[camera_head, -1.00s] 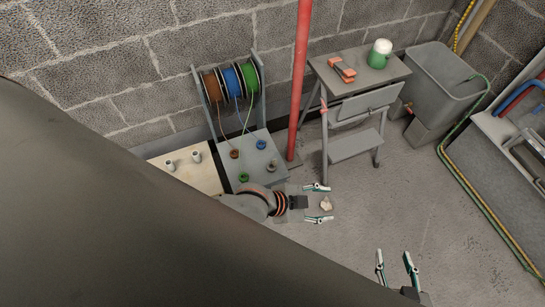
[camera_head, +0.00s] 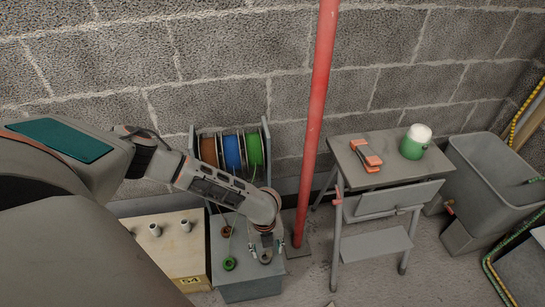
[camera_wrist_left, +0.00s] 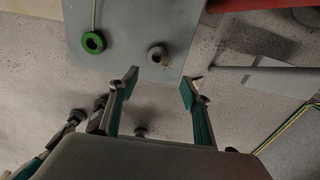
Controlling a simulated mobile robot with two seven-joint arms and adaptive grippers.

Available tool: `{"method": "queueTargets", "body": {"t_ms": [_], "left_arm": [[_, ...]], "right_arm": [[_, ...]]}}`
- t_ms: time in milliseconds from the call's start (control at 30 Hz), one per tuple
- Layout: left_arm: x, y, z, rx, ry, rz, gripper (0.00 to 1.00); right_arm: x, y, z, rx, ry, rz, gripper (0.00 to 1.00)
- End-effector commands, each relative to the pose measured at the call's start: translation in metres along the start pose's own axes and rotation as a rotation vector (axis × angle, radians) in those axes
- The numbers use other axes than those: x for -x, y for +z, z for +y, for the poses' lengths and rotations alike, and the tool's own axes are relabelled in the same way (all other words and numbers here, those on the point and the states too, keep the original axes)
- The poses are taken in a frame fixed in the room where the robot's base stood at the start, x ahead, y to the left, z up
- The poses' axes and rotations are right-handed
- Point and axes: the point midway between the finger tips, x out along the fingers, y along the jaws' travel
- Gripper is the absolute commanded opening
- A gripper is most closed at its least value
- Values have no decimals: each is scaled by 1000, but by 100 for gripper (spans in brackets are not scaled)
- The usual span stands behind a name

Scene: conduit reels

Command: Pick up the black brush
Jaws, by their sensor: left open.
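I cannot make out a clear black brush in any view. My left gripper (camera_head: 267,248) is open above the grey box (camera_head: 245,288) in the head view. In the left wrist view, its two fingers (camera_wrist_left: 160,78) stand apart with nothing between them. A small round grey piece (camera_wrist_left: 158,52) with a pale tuft at its side lies on the box top just beyond the fingertips. It also shows below my gripper in the head view (camera_head: 265,258). Dark and teal parts (camera_wrist_left: 78,118) at the left wrist view's lower left look like my right gripper; its opening is unclear.
A green ring (camera_head: 230,264) and brown ring (camera_head: 226,232) lie on the grey box. Cable reels (camera_head: 232,152) stand behind it. A red pole (camera_head: 318,110) rises to its right.

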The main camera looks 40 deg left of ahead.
Motion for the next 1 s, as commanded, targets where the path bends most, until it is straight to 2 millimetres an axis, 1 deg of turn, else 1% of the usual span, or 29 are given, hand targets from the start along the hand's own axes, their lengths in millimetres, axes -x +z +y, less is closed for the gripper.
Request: {"method": "queueTargets", "body": {"t_ms": [33,100,233,300,467,567,700,767,900,1000], "left_arm": [[-3,6,4,-6,14,-5,48],[-6,10,8,-11,26,-9,48],[-20,12,10,-13,31,-9,48],[-27,11,10,-12,31,-9,48],[-36,12,10,-11,28,-9,48],[-51,11,12,-12,31,-8,48],[-74,10,14,-11,34,-5,48],[-79,10,13,-11,31,-6,48],[-79,13,10,-11,24,-11,48],[-77,14,9,-11,22,-13,48]], "right_arm": [[0,3,0,0,-2,-4,40],[0,5,-1,0,-4,-8,40],[0,11,-5,-8,-11,-16,40],[0,8,-7,-16,-15,-9,40],[-1,2,-11,-29,-22,8,40],[-4,2,-16,-43,-30,13,40],[-6,-7,-22,-78,-39,40,40],[-7,-14,-23,-93,-40,56,40],[-8,-32,-24,-106,-39,90,40],[-8,-36,-22,-104,-36,98,40]]}}
